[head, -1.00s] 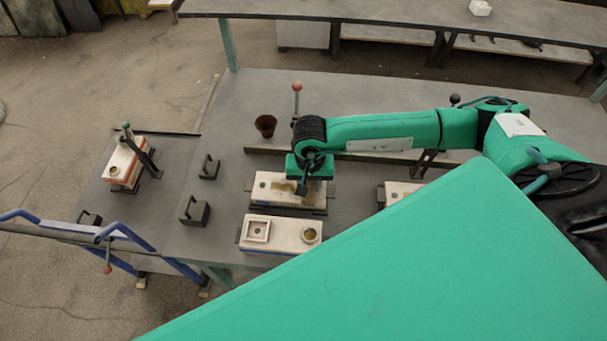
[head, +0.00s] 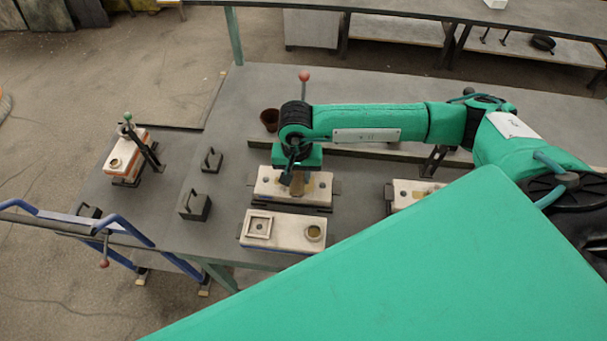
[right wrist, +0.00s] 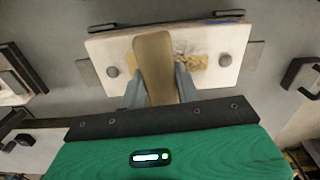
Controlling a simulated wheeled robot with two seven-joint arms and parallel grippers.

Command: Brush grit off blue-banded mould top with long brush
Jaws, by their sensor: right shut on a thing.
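My right gripper (head: 291,178) is over a pale mould (head: 265,186) on the table, and its fingers point down at the mould's top. In the right wrist view the gripper (right wrist: 159,82) is shut on a tan, flat brush (right wrist: 154,58). The brush lies across the middle of the mould top (right wrist: 122,47), between two dark round pegs. Dark grit (right wrist: 190,49) and a yellowish patch show on the top, right of the brush. I cannot tell whether the brush touches the surface. My left gripper is out of view.
A second pale mould (head: 285,231) with a square frame and a round cup stands in front. Another (head: 403,195) is at the right, partly hidden by my body. Dark handled weights (head: 194,206) stand left. A brown pot (head: 269,118) and a red-knobbed rod (head: 304,77) stand behind.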

